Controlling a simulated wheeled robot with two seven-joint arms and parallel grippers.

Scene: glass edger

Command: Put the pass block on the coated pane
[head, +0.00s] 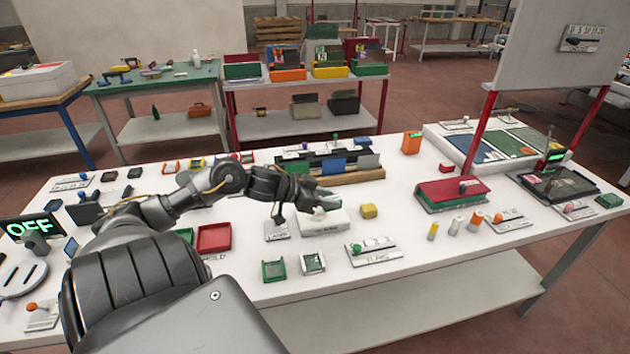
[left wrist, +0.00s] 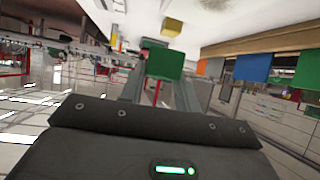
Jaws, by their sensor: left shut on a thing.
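My left gripper (head: 322,202) reaches in from the left, over a white box-like stand (head: 325,222) near the middle of the table. In the left wrist view its fingers (left wrist: 160,90) are shut on a green block (left wrist: 165,63), probably the pass block; I cannot read any mark on it. In the head view the gripper largely hides what it holds. Upright coloured panes stand in a dark rack with a wooden front (head: 345,179) behind the gripper, one of them blue (head: 333,166). I cannot tell which pane is coated. My right gripper is not in view.
A yellow block (head: 368,211) stands just right of the white stand. A red-lidded box (head: 452,194) and several small cylinders (head: 456,225) are to the right.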

